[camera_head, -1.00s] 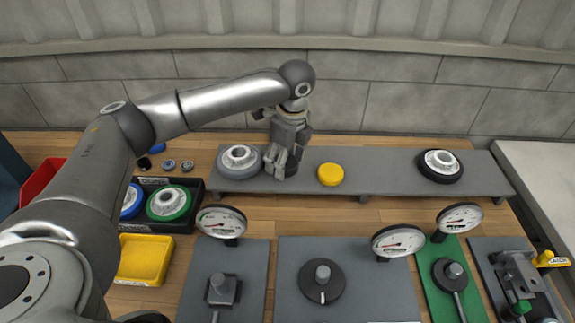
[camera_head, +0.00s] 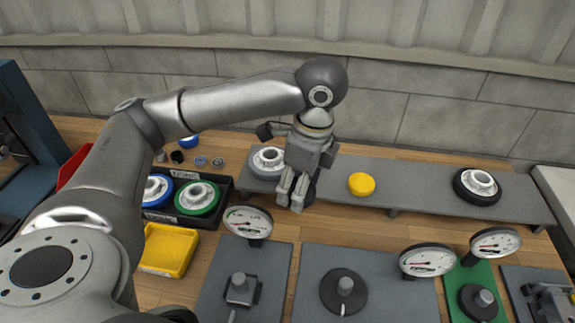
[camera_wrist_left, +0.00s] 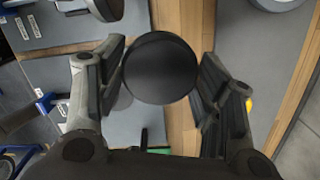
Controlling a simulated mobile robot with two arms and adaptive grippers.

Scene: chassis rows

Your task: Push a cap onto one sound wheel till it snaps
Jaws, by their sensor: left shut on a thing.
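My left gripper (camera_head: 296,190) is shut on a round black cap (camera_head: 311,190). The cap shows as a plain dark disc (camera_wrist_left: 160,68) between the fingers in the left wrist view. In the head view the fingers partly hide the cap, which appears in front of the shelf's near edge. A grey wheel with a pale hub (camera_head: 264,164) lies on the shelf just left of the gripper. A black wheel with a pale hub (camera_head: 480,184) lies at the shelf's right end. A yellow cap (camera_head: 361,184) lies between them. My right gripper is out of view.
The grey shelf (camera_head: 420,186) runs along the back. A black tray (camera_head: 218,208) at left holds a blue and a green wheel. A yellow bin (camera_head: 168,250) stands before it. Dial gauges (camera_head: 248,222) and dark fixtures (camera_head: 344,290) stand on mats in front.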

